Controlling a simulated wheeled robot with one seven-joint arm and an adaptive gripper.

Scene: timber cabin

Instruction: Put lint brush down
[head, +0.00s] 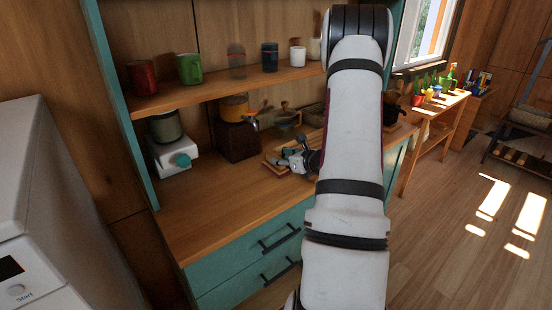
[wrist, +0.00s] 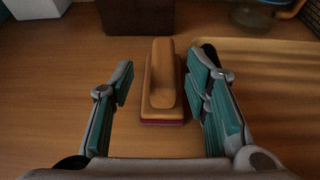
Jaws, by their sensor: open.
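The lint brush (wrist: 163,85) has a tan wooden body and handle with a dark red strip at its base. In the wrist view it rests on the wooden counter (wrist: 60,75), between the spread fingers of my gripper (wrist: 165,92). Gaps show on both sides, wider on the left, so neither finger clearly touches it. In the head view my gripper (head: 291,160) is low over the counter (head: 225,205), and the brush there is too small and partly hidden to make out surely.
A wooden tray or board (wrist: 270,65) lies right of the brush, close to the right finger. A dark brown box (head: 238,141) and a white appliance (head: 174,160) stand behind and left. Cups line the shelf (head: 215,88) above. The counter's front left is clear.

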